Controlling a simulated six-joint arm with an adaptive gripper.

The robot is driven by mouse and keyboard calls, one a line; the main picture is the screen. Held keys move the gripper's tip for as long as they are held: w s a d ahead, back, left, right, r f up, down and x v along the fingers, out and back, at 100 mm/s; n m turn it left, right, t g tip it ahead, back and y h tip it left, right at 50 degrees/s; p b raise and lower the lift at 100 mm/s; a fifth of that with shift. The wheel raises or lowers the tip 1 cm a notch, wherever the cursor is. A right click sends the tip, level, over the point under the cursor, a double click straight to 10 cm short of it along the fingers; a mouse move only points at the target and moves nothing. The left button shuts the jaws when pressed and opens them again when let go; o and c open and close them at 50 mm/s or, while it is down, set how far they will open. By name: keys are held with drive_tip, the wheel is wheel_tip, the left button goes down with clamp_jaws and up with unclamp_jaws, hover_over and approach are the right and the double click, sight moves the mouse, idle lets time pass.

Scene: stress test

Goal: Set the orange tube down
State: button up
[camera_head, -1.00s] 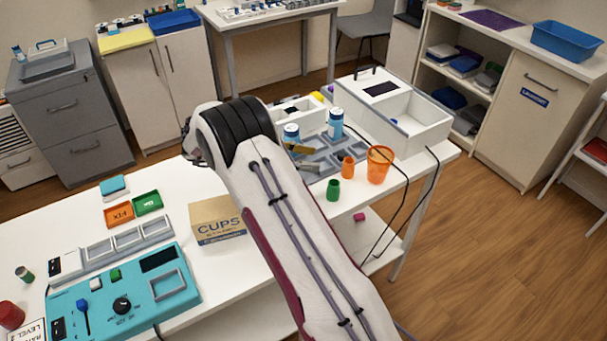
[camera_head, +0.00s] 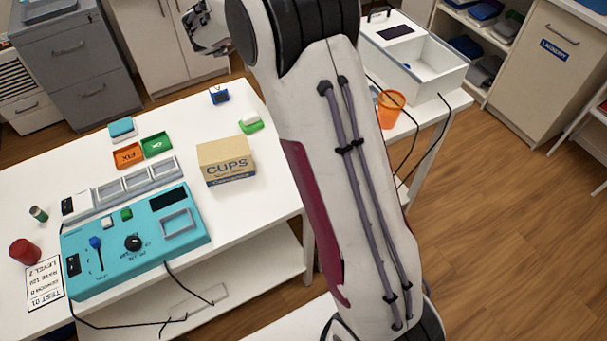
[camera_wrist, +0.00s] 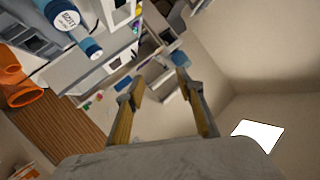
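My gripper (camera_wrist: 155,86) is open in the wrist view, its two yellow-sided fingers well apart. No tube shows between them. My arm hides the tube's area there, and my fingertips are out of sight.
Two blue-and-white bottles (camera_wrist: 62,14) (camera_wrist: 91,49) show in the wrist view. A white open box (camera_head: 430,66) stands behind the cup. On the left table (camera_head: 255,190) are a CUPS box (camera_head: 226,160), a teal control panel (camera_head: 135,240) and a red cup (camera_head: 25,252).

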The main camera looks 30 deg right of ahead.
drive_tip(key=s+a+r+n+t+y, duration=0.1)
drive_tip(key=a+r+n+t+y, duration=0.55)
drive_tip(key=a+r, duration=0.45)
drive_tip(key=s+a+r+n+y, duration=0.1)
drive_tip(key=s+a+n+y, duration=0.5)
drive_tip(key=s+a, duration=0.4)
drive_tip(key=s+f+n+g, duration=0.2)
drive_tip(key=s+f+g, duration=0.2)
drive_tip(key=s, duration=1.2)
drive_tip(key=s+d+f+n+g, duration=0.1)
drive_tip(key=s+f+n+g, duration=0.2)
drive_tip(key=s+f, duration=0.8)
drive_tip(key=s+g, duration=0.1)
drive_tip(key=s, duration=0.5)
drive_tip(key=shift+d+g, duration=0.15)
drive_tip(key=shift+g, duration=0.2)
drive_tip(key=shift+o, duration=0.5)
drive_tip(key=shift+r, duration=0.1)
